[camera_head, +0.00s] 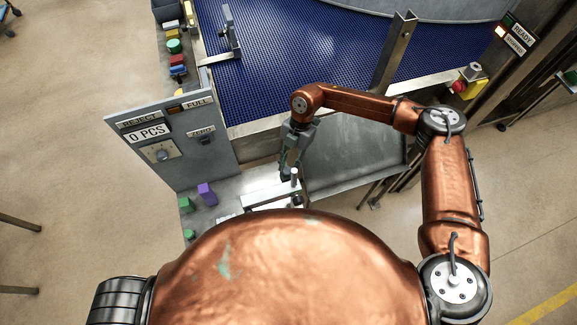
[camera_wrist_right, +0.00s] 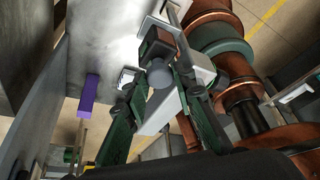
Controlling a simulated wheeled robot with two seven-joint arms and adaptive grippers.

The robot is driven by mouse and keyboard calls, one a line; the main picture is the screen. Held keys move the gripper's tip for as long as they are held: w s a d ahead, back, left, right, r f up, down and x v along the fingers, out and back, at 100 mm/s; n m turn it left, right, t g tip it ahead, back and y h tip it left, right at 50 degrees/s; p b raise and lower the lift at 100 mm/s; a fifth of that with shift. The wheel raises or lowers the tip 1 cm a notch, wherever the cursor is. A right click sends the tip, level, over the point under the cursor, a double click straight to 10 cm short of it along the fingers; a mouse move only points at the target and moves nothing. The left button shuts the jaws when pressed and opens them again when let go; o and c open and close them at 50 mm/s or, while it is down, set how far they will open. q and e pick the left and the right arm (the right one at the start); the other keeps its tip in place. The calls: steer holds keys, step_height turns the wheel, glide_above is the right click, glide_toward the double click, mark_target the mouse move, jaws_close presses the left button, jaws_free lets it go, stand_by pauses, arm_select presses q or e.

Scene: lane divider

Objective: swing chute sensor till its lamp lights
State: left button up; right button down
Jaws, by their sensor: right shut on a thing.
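My right gripper (camera_head: 286,172) reaches down beside the lower end of the chute (camera_head: 350,155). In the wrist view its green fingers (camera_wrist_right: 159,80) are closed around the chute sensor, a small part with a dark brown block (camera_wrist_right: 157,46) and a grey rounded piece. A pale bar or bracket is close behind it. In the head view, the gripper hides most of the sensor; a short pale post (camera_head: 294,178) stands right next to the fingertips. I cannot make out a lit lamp on the sensor. My left gripper is out of view.
A grey control box (camera_head: 175,145) reading "0 PCS" stands left of the chute. Purple (camera_head: 207,194) and green blocks lie below it. A blue mesh belt (camera_head: 270,70) runs behind. At the right are a READY/STOPPED sign (camera_head: 515,37) and a red button (camera_head: 459,86).

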steer(key=shift+n, duration=0.4)
steer(key=c, duration=1.9)
jaws_free()
steer(key=v, duration=1.2)
steer(key=shift+w+a, duration=0.1)
steer(key=shift+a, duration=0.05)
